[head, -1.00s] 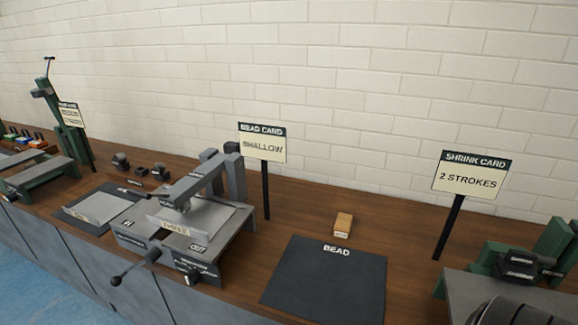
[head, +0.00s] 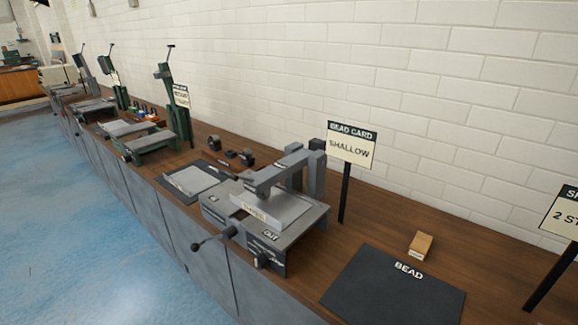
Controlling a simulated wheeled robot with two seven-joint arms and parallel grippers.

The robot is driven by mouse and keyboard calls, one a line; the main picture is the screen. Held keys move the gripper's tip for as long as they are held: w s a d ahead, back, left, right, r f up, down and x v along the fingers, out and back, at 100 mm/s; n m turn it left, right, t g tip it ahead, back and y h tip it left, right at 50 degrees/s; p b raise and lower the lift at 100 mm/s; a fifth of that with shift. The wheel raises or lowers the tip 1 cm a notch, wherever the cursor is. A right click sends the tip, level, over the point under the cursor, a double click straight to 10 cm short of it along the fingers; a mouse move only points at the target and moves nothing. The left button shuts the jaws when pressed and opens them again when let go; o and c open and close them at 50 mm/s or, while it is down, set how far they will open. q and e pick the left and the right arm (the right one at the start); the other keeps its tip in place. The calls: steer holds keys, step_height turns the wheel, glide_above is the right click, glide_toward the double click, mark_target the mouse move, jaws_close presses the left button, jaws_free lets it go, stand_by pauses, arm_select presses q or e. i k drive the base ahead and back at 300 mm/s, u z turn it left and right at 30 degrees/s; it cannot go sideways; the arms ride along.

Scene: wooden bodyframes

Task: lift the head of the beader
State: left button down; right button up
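The beader (head: 268,238) is a grey machine on the wooden bench, right of the picture's middle low down. Its head (head: 282,169) is a grey arm reaching forward from an upright at the back. A pale sheet piece with a label (head: 254,213) lies on its bed under the head. Whether the head touches the piece I cannot tell. A crank handle with a dark knob (head: 197,246) sticks out at the front left. The "BEAD CARD" sign reading "SHALLOW" (head: 351,147) stands behind it. Neither of my grippers is in view.
A black "BEAD" mat (head: 394,287) and a small wooden block (head: 420,245) lie to the right. A dark mat with a pale sheet (head: 195,179) lies to the left, near small black parts (head: 231,155). Green machines (head: 172,111) stand farther left. Blue floor (head: 70,230) is open in front.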

mark_target(258, 182)
steer(key=z, duration=0.05)
steer(key=i, duration=0.35)
steer(key=z, duration=0.75)
